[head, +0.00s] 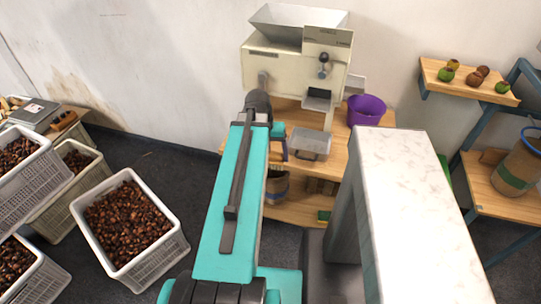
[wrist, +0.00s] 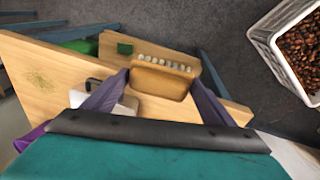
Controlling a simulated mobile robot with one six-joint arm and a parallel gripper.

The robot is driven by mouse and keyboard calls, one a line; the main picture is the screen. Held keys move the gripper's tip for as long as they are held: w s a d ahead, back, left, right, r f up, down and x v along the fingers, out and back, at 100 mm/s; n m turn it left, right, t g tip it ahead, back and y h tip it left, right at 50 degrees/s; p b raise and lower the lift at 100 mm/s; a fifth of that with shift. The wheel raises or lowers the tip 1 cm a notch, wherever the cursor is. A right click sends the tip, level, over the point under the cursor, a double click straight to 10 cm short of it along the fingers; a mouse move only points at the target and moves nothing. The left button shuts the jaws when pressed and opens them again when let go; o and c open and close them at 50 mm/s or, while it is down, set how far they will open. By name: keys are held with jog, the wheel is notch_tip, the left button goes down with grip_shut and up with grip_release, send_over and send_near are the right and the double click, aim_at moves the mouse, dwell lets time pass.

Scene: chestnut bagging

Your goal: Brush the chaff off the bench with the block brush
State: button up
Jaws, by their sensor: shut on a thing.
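The block brush (wrist: 160,80) is a wooden block with a row of pale bristle tufts along its far edge. In the wrist view my gripper (wrist: 158,88) is shut on it, with one dark finger on each side. The brush is above the wooden bench (wrist: 52,62). The chaff (wrist: 38,80) is a small patch of fine yellowish bits on the bench, left of the brush and apart from it. In the head view my arm hides the brush, most of the gripper and part of the bench (head: 378,116); I cannot make out chaff there.
A cream machine with a hopper (head: 292,70) stands on the bench. A metal pan (head: 309,142) and a purple bowl (head: 366,109) are close by. Crates of chestnuts (head: 127,222) stand on the floor at left. A shelf with several fruits (head: 466,82) is at right.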

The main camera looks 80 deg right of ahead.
jog(key=w+a+r+n, duration=0.25)
jog(key=w+a, duration=0.25)
jog(key=w, duration=1)
jog(key=w+a+r+n+t+h, duration=0.15)
jog(key=w+a+n, duration=0.3)
jog(key=w, duration=0.95)
jog(key=w+a+r+n+y, duration=0.1)
jog(key=w+a+r+n, duration=0.35)
jog(key=w, duration=1.05)
jog(key=w+a+r+n, duration=0.1)
jog(key=w+a, duration=0.6)
jog(key=a, duration=0.4)
jog(key=w+a+r+n, duration=0.1)
jog(key=w+a+n, duration=0.1)
jog(key=w+a, duration=0.65)
jog(key=w+a+r+n, duration=0.1)
jog(key=a+n, duration=0.1)
jog(key=a, duration=0.9)
jog(key=w+a+r+n+t, duration=0.1)
jog(key=a+r+n, duration=0.1)
jog(key=a, duration=1)
jog(key=shift+w+a+r, duration=0.2)
jog(key=shift+w+a, duration=0.1)
jog(key=shift+s+t, duration=0.1)
jog(key=shift+t, duration=0.15)
